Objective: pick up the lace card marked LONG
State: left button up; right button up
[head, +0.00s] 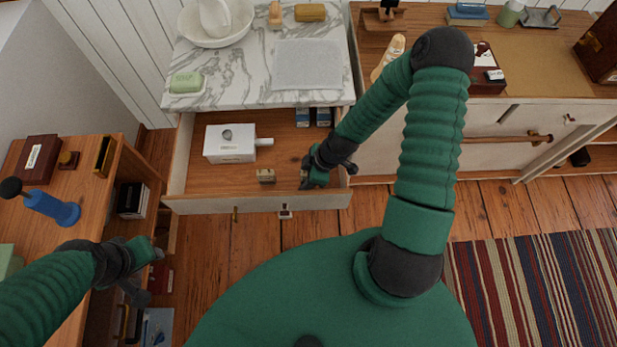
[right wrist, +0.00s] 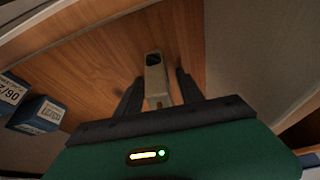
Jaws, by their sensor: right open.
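In the right wrist view a narrow pale piece (right wrist: 155,78) with a dark patch stands between my right gripper's fingers, with a gap on either side. No word LONG is legible on it. My right gripper (right wrist: 158,92) is open over the drawer floor. In the head view my right gripper (head: 308,174) is low at the drawer's right front, partly hiding what is under it. A similar small beige piece (head: 265,175) sits to its left, its marking too small to read. My left gripper (head: 143,272) is beside the left desk; its jaw state is unclear.
The open drawer (head: 187,160) also holds a white box (head: 230,144) with a handle and two blue boxes (head: 303,117) at the back right. The marble top (head: 240,75) overhangs the drawer's back. The drawer's right wall (right wrist: 296,112) is close to my right gripper.

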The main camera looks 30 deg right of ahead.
grip_shut()
jog(key=shift+r, duration=0.15)
